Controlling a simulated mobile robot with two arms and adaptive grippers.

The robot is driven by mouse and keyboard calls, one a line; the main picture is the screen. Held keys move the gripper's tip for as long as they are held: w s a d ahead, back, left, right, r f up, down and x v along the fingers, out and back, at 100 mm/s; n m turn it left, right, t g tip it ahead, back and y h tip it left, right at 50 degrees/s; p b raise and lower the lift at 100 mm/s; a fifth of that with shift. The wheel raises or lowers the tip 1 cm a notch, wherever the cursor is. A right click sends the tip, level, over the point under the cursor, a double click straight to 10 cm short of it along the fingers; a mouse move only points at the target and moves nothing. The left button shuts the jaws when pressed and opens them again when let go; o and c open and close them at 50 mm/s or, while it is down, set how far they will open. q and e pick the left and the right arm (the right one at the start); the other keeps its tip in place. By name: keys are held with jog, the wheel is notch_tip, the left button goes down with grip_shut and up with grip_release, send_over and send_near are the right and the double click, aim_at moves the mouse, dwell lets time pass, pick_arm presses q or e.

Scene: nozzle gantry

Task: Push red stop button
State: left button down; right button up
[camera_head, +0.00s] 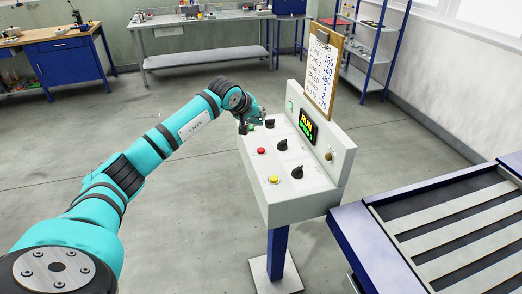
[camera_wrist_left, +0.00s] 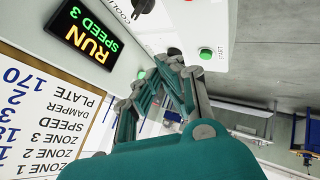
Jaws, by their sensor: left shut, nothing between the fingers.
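The red button (camera_head: 261,150) sits on the sloped top of a white control box (camera_head: 262,193), on its left side between the far end and a yellow button (camera_head: 273,180). My left gripper (camera_head: 247,124) is shut and empty over the box's far left corner, beyond the red button. In the left wrist view its fingers (camera_wrist_left: 174,62) are close to the green start button (camera_wrist_left: 205,53); I cannot tell whether they touch the box. A small red edge (camera_wrist_left: 190,1) shows at the top of that view. My right gripper is not in view.
Black knobs (camera_head: 281,144) stand right of the buttons. The box's back panel carries a lit display (camera_head: 307,125) reading RUN SPEED 3 and a clipboard (camera_head: 322,72). A conveyor (camera_head: 440,230) stands at the right. Floor is clear left of the box.

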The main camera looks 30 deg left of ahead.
pick_arm(q)
jog(key=b, duration=0.4)
send_over(259, 148)
notch_tip(259, 148, down, 7)
jog(key=shift+f, duration=0.1)
jog(key=shift+f+b, duration=0.3)
jog(key=shift+f, duration=0.2)
dwell(0.7)
jog(key=shift+f+b, duration=0.4)
jog(key=shift+b, duration=0.1)
jog(key=shift+s+f+b, duration=0.1)
jog(key=shift+f+b, duration=0.45)
dwell(0.8)
jog(key=shift+r, duration=0.1)
jog(key=shift+r+p, duration=0.4)
jog(key=shift+r, duration=0.45)
